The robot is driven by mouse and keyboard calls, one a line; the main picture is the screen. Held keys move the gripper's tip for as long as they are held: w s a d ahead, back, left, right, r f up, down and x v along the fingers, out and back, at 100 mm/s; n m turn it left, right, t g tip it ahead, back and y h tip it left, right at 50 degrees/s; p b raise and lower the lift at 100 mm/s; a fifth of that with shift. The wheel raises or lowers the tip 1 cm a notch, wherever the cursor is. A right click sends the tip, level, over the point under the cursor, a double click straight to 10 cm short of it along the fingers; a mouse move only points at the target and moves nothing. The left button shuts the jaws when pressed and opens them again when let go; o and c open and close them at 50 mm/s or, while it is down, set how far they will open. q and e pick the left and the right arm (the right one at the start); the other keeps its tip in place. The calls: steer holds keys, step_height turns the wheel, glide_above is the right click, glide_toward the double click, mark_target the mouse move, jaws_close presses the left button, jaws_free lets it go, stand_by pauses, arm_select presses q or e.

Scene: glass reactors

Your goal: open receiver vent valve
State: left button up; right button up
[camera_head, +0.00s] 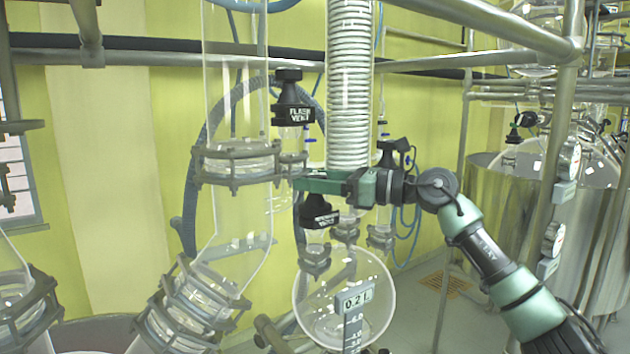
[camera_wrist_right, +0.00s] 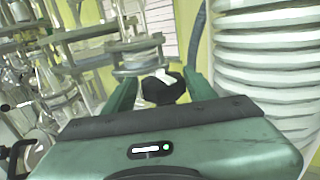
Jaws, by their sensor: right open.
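A black vent valve knob with white lettering too small to read (camera_head: 318,211) sits above the round glass receiver (camera_head: 335,300) marked 0.2 L. My right gripper (camera_head: 300,184) comes in from the right, just above this knob in the head view. It is open and holds nothing. In the right wrist view a black knob with a pale label (camera_wrist_right: 164,90) shows between the two green fingers (camera_wrist_right: 160,80); contact cannot be told. A second black knob, lettered like "FLASK VENT" (camera_head: 292,112), stands higher up. My left gripper is out of view.
The white coiled condenser (camera_head: 350,85) stands close behind the right gripper, and also fills the right of the wrist view (camera_wrist_right: 270,60). A clamped glass column (camera_head: 237,220) is at the left. Metal pipes (camera_head: 440,62) cross above. Steel vessels (camera_head: 505,200) stand at the right.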

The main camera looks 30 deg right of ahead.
steer(key=shift+d, duration=0.1)
steer(key=shift+s+d+f+b, duration=0.15)
steer(key=shift+s+d+b, duration=0.2)
steer(key=shift+b, duration=0.25)
steer(key=b+v, duration=0.3)
steer(key=v, duration=0.4)
steer(key=shift+b, duration=0.3)
